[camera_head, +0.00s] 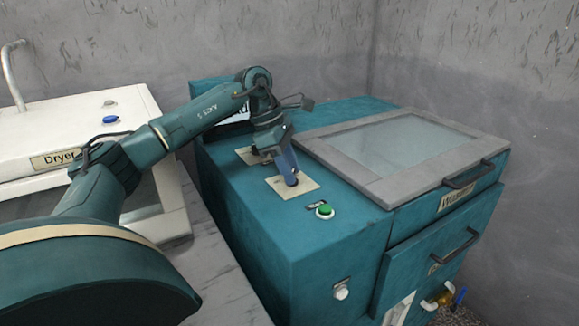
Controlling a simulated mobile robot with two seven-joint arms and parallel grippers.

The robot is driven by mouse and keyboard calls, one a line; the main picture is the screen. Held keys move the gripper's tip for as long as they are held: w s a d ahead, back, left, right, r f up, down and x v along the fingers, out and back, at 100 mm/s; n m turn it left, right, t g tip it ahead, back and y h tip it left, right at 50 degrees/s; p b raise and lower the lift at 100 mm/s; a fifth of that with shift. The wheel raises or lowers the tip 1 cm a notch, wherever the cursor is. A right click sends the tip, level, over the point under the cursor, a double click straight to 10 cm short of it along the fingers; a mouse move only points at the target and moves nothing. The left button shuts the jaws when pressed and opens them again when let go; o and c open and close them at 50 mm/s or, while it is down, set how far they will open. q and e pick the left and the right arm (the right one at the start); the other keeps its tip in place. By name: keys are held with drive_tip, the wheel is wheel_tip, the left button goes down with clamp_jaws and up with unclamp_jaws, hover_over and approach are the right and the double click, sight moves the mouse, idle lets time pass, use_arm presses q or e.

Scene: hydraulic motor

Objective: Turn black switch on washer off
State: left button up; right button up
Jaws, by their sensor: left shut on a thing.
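The washer (245,205) is a teal machine right of centre, with two pale square plates on its top. A dark piece that looks like the black switch (264,157) sits at the rear plate (246,156), mostly covered by my gripper. A blue lever (288,168) stands tilted on the front plate (304,185), close beside the gripper. My left gripper (271,148) reaches down from above and is shut on what appears to be the black switch. Its fingertips are small and partly hidden. My right gripper is not in view.
A green button (325,211) is on the washer's top near the front. A grey-framed glass lid (345,178) with a handle lies to the right. A white dryer (85,125) with a blue button (110,119) stands at left. Grey walls close off the back.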

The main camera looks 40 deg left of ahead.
use_arm(q)
drive_tip(key=c, duration=0.4)
drive_tip(key=shift+n, duration=0.4)
drive_tip(key=n+t+y, duration=0.1)
drive_tip(key=n, duration=0.1)
drive_tip(key=shift+s+n+p, duration=0.1)
drive_tip(key=shift+n+p, duration=0.25)
drive_tip(key=shift+n, duration=0.05)
drive_tip(key=n, duration=0.2)
drive_tip(key=n+t+y, duration=0.1)
drive_tip(key=n, duration=0.1)
drive_tip(key=shift+d+n+p, duration=0.2)
drive_tip(key=shift+n+p, duration=0.1)
drive_tip(key=n+y, duration=0.1)
drive_tip(key=n, duration=0.1)
drive_tip(key=n+y, duration=0.1)
drive_tip(key=n, duration=0.2)
drive_tip(key=shift+d+y, duration=0.15)
drive_tip(key=shift+y, duration=0.15)
drive_tip(key=n+y, duration=0.1)
drive_tip(key=n, duration=0.3)
drive_tip(key=shift+p, duration=0.35)
drive_tip(key=shift+n+y, duration=0.3)
drive_tip(key=shift+n, duration=0.2)
